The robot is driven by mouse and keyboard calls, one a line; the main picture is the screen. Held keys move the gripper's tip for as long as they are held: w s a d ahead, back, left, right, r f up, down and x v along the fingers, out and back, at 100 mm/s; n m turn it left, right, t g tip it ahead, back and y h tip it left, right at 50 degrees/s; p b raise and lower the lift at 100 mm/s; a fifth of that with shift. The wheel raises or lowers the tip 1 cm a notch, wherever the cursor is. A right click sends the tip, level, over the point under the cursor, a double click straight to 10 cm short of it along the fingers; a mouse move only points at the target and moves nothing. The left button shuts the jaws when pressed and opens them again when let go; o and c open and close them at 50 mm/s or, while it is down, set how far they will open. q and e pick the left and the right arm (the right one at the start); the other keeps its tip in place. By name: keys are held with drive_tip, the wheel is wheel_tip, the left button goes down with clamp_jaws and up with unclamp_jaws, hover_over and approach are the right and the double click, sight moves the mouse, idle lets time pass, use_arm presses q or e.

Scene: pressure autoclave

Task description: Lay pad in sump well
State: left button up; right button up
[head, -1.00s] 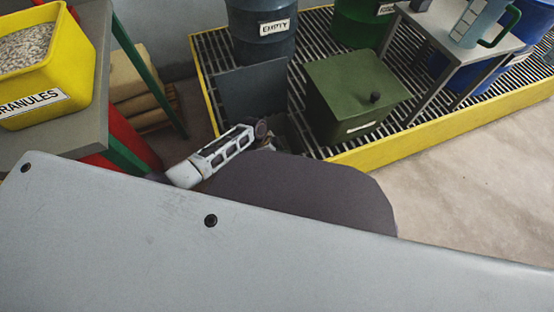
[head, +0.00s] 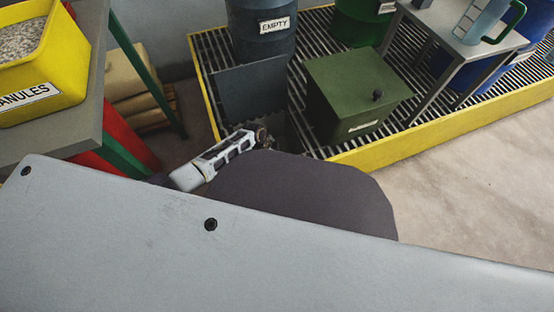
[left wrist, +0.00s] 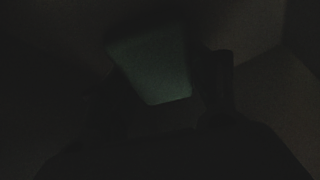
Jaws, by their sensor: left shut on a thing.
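The sump well (head: 280,128) is a dark opening in the grating, with a dark grey lid panel (head: 250,90) standing up behind it. My left arm reaches in from the left, and its gripper (head: 265,140) is low at the well; its fingertips are hidden in the head view. The left wrist view is very dark. It shows a dull green pad (left wrist: 155,65) at the left gripper, which is shut on it. Dark walls show around it, but I cannot tell whether the pad touches the well's floor. My right gripper is not in view.
A green box (head: 357,92) stands on the grating right of the well. A blue drum marked EMPTY (head: 262,45) stands behind the lid panel. The yellow rim (head: 440,132) edges the grating. A bench with a yellow granules tub (head: 45,60) is at left.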

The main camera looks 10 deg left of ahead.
use_arm(q)
drive_tip(key=shift+f, duration=0.15)
drive_tip(key=o, duration=0.8)
drive_tip(key=shift+r, duration=0.2)
